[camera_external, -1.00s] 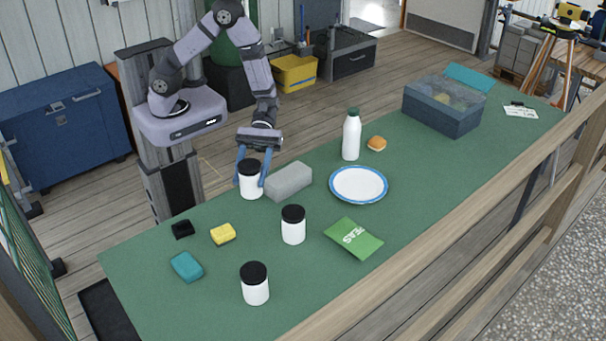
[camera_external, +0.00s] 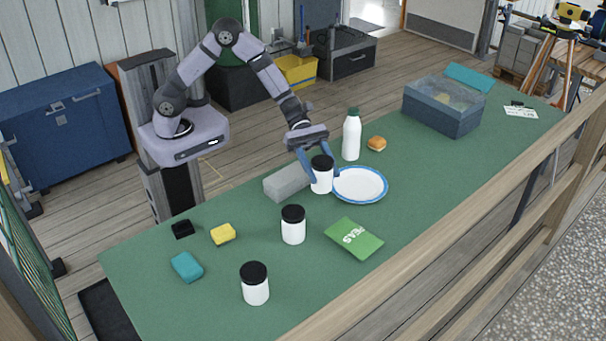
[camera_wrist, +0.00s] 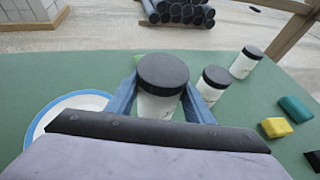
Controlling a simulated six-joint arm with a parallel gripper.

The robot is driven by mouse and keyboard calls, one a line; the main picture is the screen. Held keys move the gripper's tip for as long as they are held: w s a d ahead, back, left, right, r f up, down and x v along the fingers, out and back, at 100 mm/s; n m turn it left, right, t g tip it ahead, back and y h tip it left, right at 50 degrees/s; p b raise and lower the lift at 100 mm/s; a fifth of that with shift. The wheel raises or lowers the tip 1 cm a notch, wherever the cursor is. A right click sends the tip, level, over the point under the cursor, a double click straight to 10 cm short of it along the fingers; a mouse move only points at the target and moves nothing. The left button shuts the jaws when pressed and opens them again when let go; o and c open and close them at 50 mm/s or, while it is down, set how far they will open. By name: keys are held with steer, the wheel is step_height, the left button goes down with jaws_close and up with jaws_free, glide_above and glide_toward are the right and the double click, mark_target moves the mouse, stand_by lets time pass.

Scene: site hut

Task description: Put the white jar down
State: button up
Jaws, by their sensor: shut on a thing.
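A white jar with a black lid (camera_external: 321,177) is held between the blue fingers of my gripper (camera_external: 318,168), beside the left rim of the white plate with a blue rim (camera_external: 359,185). I cannot tell for sure how far it is above the table. In the wrist view the held jar (camera_wrist: 160,100) is upright between both fingers. Two similar white jars with black lids stand on the green table: one in the middle (camera_external: 293,228) and one near the front (camera_external: 255,288).
A grey block (camera_external: 287,183) lies just left of the held jar. A white bottle (camera_external: 351,136), a bun (camera_external: 377,144) and a green peas packet (camera_external: 354,239) are nearby. Yellow (camera_external: 223,234) and teal (camera_external: 187,267) sponges lie left. Green table (camera_external: 420,190) is bare right of the plate.

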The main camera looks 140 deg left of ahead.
steer(key=w+a+r+n+y+b, duration=0.1)
steer(key=a+r+n+y+b, duration=0.15)
steer(key=a, duration=0.45)
steer(key=w+a+r+n+y+b, duration=0.1)
steer(key=a+n+y+b, duration=0.2)
steer(key=a, duration=0.5)
steer(key=y, duration=0.1)
glide_above(358, 186)
steer(key=shift+f+p, duration=0.3)
steer(key=shift+f, duration=4.5)
steer(key=shift+f, duration=0.15)
steer(key=o, duration=1.3)
steer(key=b+v, duration=0.1)
steer(key=v, duration=1.1)
steer(key=shift+d, duration=0.1)
